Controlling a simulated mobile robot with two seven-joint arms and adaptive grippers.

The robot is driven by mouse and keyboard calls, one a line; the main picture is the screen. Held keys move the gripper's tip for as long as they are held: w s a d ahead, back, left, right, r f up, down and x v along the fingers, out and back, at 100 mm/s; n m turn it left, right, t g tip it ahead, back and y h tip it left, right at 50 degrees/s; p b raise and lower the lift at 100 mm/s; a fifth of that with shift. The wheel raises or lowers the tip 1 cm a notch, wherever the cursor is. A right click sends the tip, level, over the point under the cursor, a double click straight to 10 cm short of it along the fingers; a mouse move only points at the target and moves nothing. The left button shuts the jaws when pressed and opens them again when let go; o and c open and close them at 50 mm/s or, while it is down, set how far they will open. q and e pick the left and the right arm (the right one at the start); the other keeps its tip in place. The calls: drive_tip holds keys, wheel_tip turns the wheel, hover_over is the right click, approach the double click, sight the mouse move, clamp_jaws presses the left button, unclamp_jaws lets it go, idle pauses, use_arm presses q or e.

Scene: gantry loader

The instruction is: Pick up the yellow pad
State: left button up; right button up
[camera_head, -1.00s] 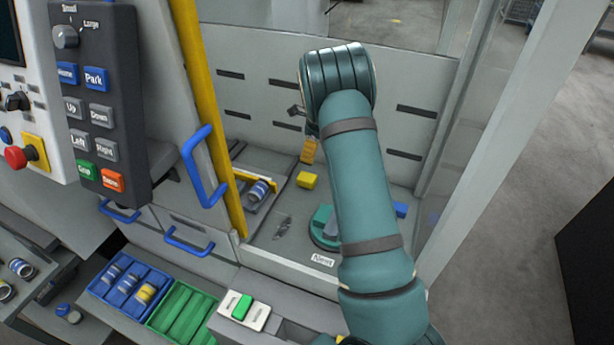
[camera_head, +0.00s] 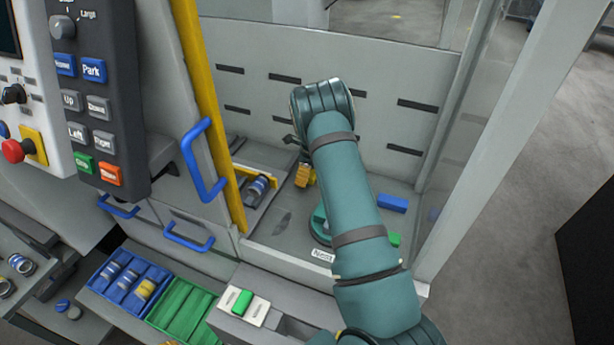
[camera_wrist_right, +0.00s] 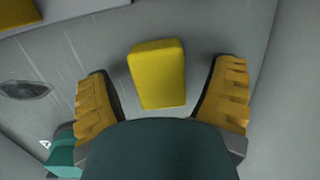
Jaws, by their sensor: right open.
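The yellow pad (camera_wrist_right: 157,73) is a small block with rounded edges lying on the grey floor of the machine bay. In the right wrist view it sits between the two orange ridged fingers of my right gripper (camera_wrist_right: 165,78), with a gap on each side. The fingers are open and hold nothing. In the head view my right gripper (camera_head: 304,176) points down over the pad's spot, and the gripper and arm hide most or all of the pad. My left gripper is not in view.
A teal round fixture (camera_head: 319,228) stands nearer, partly behind my arm. A blue block (camera_head: 392,203) and green block (camera_head: 394,239) lie right of it. A metal cylinder (camera_head: 259,186) lies left by a yellow bar. A yellow post (camera_head: 211,110) and back wall (camera_head: 380,85) bound the bay.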

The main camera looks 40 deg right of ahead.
drive_tip(key=shift+f, duration=0.2)
drive_tip(key=c, duration=1.1)
drive_tip(key=shift+o, duration=0.2)
drive_tip(key=shift+r, duration=0.15)
wheel_tip(320, 180, up, 10)
drive_tip(key=shift+f+p, duration=0.1)
drive_tip(key=shift+p, duration=0.2)
